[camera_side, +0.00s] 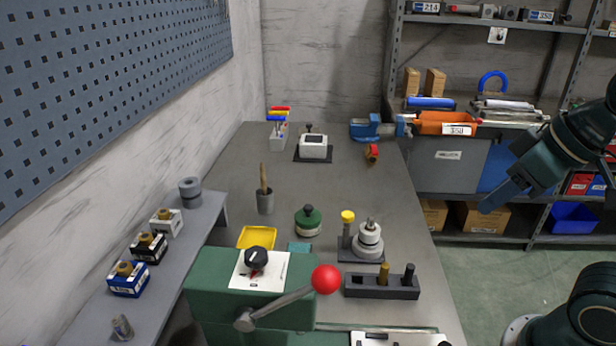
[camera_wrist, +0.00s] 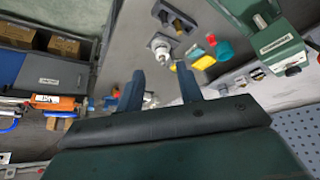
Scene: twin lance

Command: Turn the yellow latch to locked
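A small yellow-topped post (camera_side: 347,216) stands beside a white round fitting (camera_side: 368,240) on a dark base, right of the middle of the bench. It is the yellow part that looks most like the latch; its locked or unlocked position cannot be read. The white fitting also shows in the wrist view (camera_wrist: 161,46), beyond my fingers. My gripper (camera_side: 490,205) hangs in the air right of the bench, well apart from the post. In the wrist view its two fingers (camera_wrist: 158,72) are spread with nothing gripped between them.
A green machine (camera_side: 215,290) with a black knob and a red-ball lever (camera_side: 326,279) stands at the front. A dark block with pegs (camera_side: 382,286) lies near the fitting. A yellow tray (camera_side: 257,237) and a green round part (camera_side: 308,221) are left of it.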

